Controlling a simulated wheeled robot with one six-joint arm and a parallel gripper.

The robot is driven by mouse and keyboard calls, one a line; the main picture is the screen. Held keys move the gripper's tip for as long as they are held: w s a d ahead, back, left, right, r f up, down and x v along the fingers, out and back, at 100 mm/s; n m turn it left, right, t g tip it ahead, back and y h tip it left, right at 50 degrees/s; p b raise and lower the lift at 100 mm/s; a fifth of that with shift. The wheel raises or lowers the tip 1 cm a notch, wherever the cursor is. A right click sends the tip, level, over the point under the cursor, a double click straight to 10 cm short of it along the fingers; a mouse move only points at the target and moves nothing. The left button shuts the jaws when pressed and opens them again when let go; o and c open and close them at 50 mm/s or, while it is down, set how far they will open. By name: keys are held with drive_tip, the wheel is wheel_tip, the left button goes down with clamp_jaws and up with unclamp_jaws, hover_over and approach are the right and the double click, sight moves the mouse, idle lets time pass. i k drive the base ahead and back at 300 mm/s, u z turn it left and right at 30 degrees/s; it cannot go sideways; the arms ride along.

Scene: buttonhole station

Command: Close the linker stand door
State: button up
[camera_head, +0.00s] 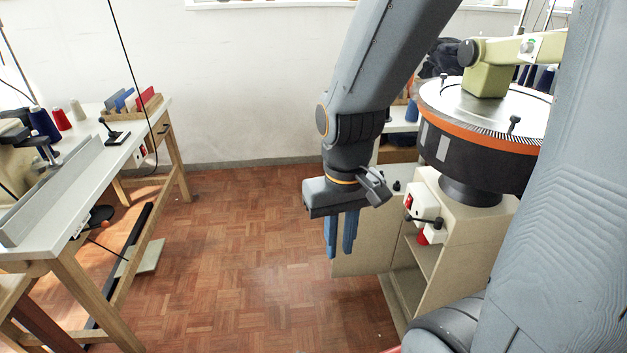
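The linker stand (462,250) is a beige cabinet at the right, under a round linking machine. Its front is open and shows a shelf inside. The door (365,252) is a beige panel that stands swung out to the left of the opening. My gripper (340,252) points down with two blue fingers in front of the door's left part. A narrow gap shows between the fingers, and nothing is held. I cannot tell whether they touch the door. My arm and body hide part of the stand's right side.
The linking machine's dial (480,125) overhangs the stand. A white switch box (422,203) with a black knob sticks out at the stand's top front. A workbench (75,190) with cones and boxes stands at the left. The parquet floor (235,240) between is clear.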

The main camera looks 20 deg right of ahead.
sight(378, 229)
drive_tip(key=u, duration=0.55)
drive_tip(key=i, duration=3.25)
drive_tip(key=z, duration=3.95)
